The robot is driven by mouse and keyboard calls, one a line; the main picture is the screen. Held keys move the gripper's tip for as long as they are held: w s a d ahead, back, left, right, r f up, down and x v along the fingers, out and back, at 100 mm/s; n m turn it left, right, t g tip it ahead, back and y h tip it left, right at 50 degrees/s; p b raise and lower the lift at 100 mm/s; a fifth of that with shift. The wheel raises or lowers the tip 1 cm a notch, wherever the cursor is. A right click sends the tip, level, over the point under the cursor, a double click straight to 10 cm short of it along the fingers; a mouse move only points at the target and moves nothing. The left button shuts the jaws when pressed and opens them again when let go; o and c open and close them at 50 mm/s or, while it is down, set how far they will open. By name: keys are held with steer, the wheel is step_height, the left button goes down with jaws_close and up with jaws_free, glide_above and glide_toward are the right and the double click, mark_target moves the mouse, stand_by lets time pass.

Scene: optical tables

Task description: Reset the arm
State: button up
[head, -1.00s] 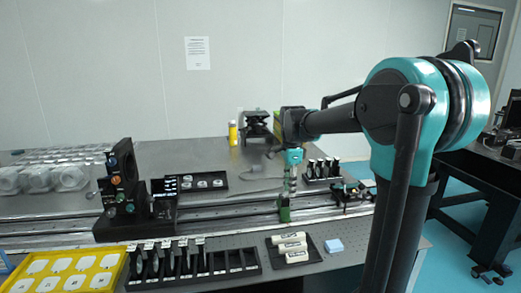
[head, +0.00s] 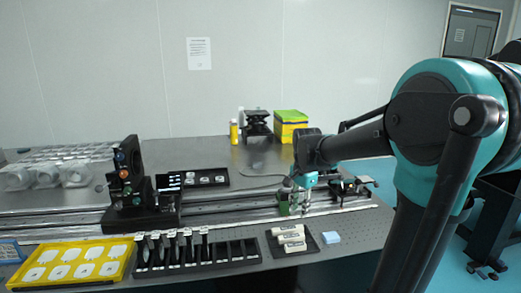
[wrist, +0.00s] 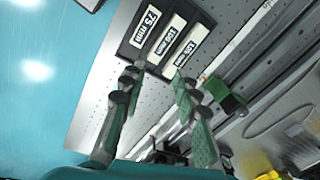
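My gripper (wrist: 157,82) shows in the wrist view with its two green-padded fingers apart and nothing between them. Behind the fingers are the perforated tabletop and a dark tray (wrist: 133,52) with white labelled pieces. In the head view my arm reaches in from the right, and my gripper (head: 306,196) points down over the optical table (head: 222,237), by the rail and behind the labelled tray. The fingertips are small and partly merged with the rail parts there.
A green block (head: 284,200) on the rail (head: 237,211) is close beside my gripper. It also shows in the wrist view (wrist: 228,98). A black rack (head: 200,255), a yellow tray (head: 75,265) and a black optical mount (head: 130,180) stand to the left. A yellow-green box (head: 291,124) stands behind.

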steer(key=s+d+f+n+t, duration=0.1)
steer(key=s+d+f+n, duration=0.2)
steer(key=s+f+n, duration=0.2)
steer(key=s+d+f+n+t, duration=0.2)
steer(key=s+f+n, duration=0.4)
steer(key=s, duration=0.6)
step_height(320, 180, down, 3)
steer(key=shift+d+r+n, duration=0.1)
steer(key=shift+d+n, duration=0.2)
steer(key=shift+d, duration=0.1)
